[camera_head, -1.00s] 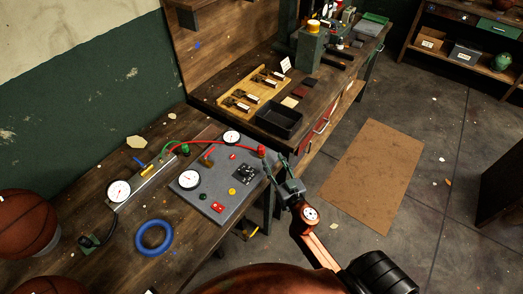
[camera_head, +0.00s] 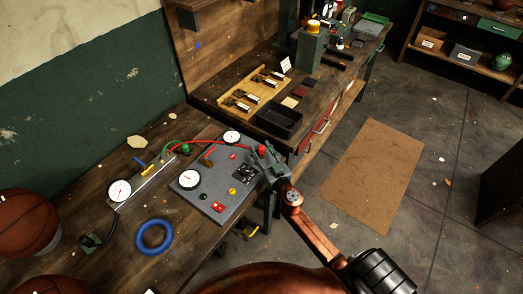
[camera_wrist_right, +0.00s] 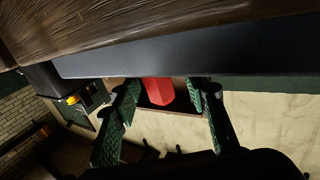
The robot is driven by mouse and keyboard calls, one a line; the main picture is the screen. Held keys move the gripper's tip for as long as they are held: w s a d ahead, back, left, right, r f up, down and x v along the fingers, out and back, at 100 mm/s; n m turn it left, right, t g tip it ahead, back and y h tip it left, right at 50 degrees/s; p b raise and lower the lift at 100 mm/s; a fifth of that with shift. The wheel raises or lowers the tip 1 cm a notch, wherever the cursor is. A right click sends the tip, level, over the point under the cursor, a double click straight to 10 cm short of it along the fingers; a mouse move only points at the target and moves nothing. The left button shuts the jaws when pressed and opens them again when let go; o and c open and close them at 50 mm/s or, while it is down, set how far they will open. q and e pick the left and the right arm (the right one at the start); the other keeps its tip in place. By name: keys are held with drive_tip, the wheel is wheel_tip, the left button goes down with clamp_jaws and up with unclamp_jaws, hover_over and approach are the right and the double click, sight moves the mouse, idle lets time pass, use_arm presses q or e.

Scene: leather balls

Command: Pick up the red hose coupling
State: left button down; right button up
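The red hose coupling (camera_head: 261,150) is at the end of a red hose (camera_head: 215,143), by the right edge of the grey gauge panel (camera_head: 214,204). My right gripper (camera_head: 267,160) is at the coupling and partly covers it in the head view. In the right wrist view the red coupling (camera_wrist_right: 158,92) shows between the two green fingers, with a visible gap on each side. The fingers look open; its lower end is hidden from me in the head view. My left gripper is not in view.
A gauge manifold (camera_head: 150,178) with a green hose lies left of the panel. A blue ring (camera_head: 154,237) and basketballs (camera_head: 27,224) are on the wooden bench. A black tray (camera_head: 279,122) is behind the gripper. Floor to the right is mostly open.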

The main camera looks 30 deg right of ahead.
sight(262, 148)
clamp_jaws()
drive_tip(key=shift+r, duration=0.15)
idle(0.4)
drive_tip(key=shift+r+p, duration=0.3)
drive_tip(key=r+p, duration=0.1)
drive_tip(key=r, duration=0.1)
drive_tip(key=r+p, duration=0.1)
drive_tip(key=shift+s+a+r, duration=0.15)
drive_tip(key=shift+s+r, duration=0.25)
drive_tip(key=s+a+r+p, duration=0.2)
drive_tip(key=s+a+r, duration=0.4)
drive_tip(key=s, duration=0.5)
drive_tip(key=shift+s+a+r, duration=0.2)
drive_tip(key=shift+s+r, duration=0.05)
drive_tip(key=shift+r, duration=0.7)
